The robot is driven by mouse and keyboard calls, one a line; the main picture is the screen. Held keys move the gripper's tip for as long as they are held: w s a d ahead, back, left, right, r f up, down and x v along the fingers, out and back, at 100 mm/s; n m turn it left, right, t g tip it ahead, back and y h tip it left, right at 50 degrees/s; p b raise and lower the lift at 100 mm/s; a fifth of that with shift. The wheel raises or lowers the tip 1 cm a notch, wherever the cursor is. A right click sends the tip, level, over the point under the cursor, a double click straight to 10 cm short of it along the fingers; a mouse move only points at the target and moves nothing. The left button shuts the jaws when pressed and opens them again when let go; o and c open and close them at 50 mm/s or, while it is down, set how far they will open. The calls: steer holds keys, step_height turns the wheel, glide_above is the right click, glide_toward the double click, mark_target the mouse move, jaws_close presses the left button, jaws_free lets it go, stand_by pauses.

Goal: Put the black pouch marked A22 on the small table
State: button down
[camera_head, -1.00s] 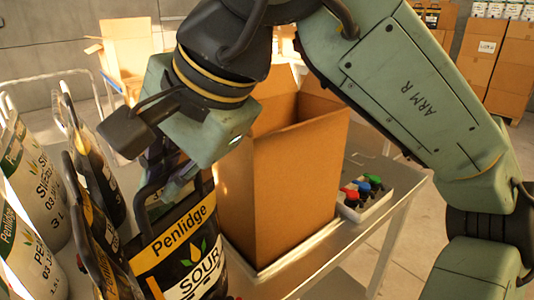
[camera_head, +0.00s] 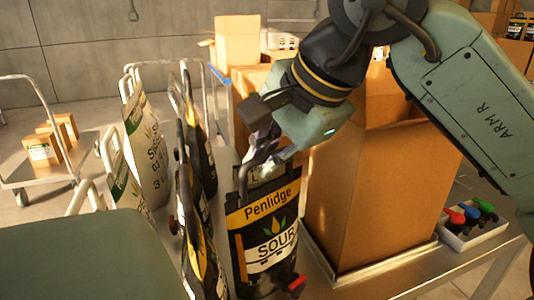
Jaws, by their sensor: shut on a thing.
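A black pouch (camera_head: 266,240) with a yellow Penlidge band and the word SOUR hangs upright below my gripper (camera_head: 264,160). My gripper is shut on the pouch's black handle at the top. A red tap shows at its lower right. I cannot read an A22 mark on it. It is just left of the open cardboard box, and I cannot tell whether its bottom touches the metal table (camera_head: 487,250). I cannot tell whether this table is the small one.
More black pouches (camera_head: 200,245) and white pouches (camera_head: 147,160) stand close on the left. An open tall cardboard box (camera_head: 370,200) and a tray of coloured taps (camera_head: 470,232) are on the right. A trolley (camera_head: 75,170) with small boxes stands at the far left.

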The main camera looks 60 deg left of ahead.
stand_by(0.3)
steer(key=c, duration=2.1)
jaws_free()
steer(key=o, duration=0.4)
steer(key=shift+r, duration=0.2)
steer(key=b+v, duration=0.1)
steer(key=v, duration=1.1)
steer(key=shift+s+d, duration=0.1)
